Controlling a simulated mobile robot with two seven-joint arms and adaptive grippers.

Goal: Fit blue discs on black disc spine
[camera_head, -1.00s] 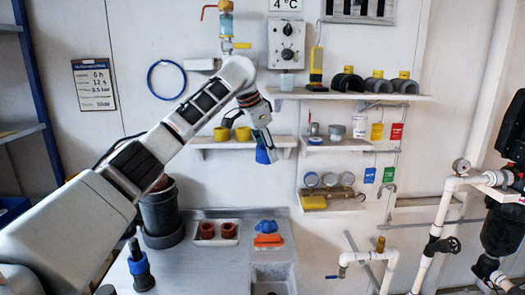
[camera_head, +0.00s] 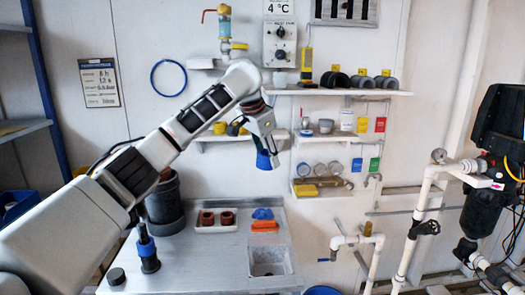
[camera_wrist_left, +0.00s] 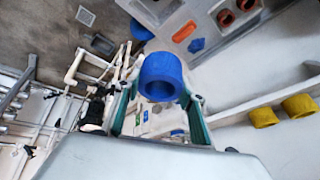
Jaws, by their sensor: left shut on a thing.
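The black disc spine (camera_head: 144,233) stands upright on the grey bench at the lower left in the head view. A blue disc (camera_head: 148,248) sits around it, above a black lower part. My left gripper (camera_head: 265,148) is shut on another blue disc (camera_head: 264,161), held in the air above the back of the bench, well right of and higher than the spine. In the left wrist view this held blue disc (camera_wrist_left: 160,78) is a thick ring between the fingers. The spine cannot be made out in the wrist view. My right gripper is out of view.
A black pot (camera_head: 163,205) stands behind the spine. A white tray (camera_head: 216,229) with two red-brown rings, an orange piece (camera_head: 265,226) and a blue piece (camera_head: 262,214) lie at the back. A small black disc (camera_head: 117,276) lies near the spine. Wall shelves (camera_head: 340,93) are behind the gripper.

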